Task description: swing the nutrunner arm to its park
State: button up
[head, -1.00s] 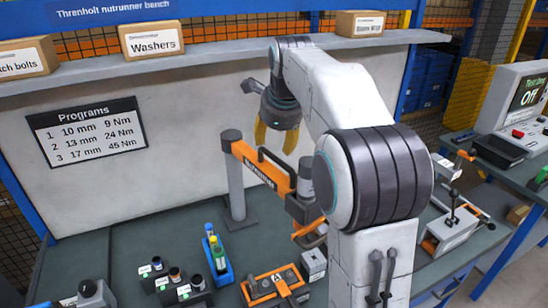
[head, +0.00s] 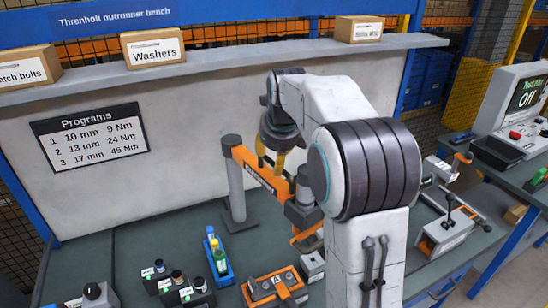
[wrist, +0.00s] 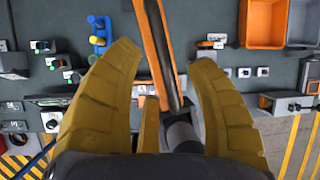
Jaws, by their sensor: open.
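The nutrunner arm (head: 258,173) is an orange bar reaching from a grey post (head: 236,195) toward the lower right, with a dark grey tool body at its outer end. A dark handle bar runs along its side. My gripper (head: 271,160) is above the orange bar, fingers pointing down. In the wrist view, my open yellow fingers (wrist: 164,58) stand on both sides of the orange bar and its dark handle (wrist: 168,65), which run between them. I cannot tell whether they touch. My arm hides part of the tool end. No park is clearly identifiable.
A blue tray with bottles (head: 217,257), several small dark-topped blocks and an orange fixture (head: 275,287) stand on the bench in front. A shelf with boxes (head: 153,48) runs behind. A lever unit (head: 446,232) is at right.

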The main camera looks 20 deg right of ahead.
aim_at(274, 165)
jog(key=shift+w+f+p, duration=0.2)
jog(key=shift+f+p, duration=0.3)
jog(key=shift+p, duration=0.1)
jog(key=shift+x, duration=1.35)
jog(key=shift+o, duration=0.4)
jog(key=shift+d, duration=0.1)
grip_shut()
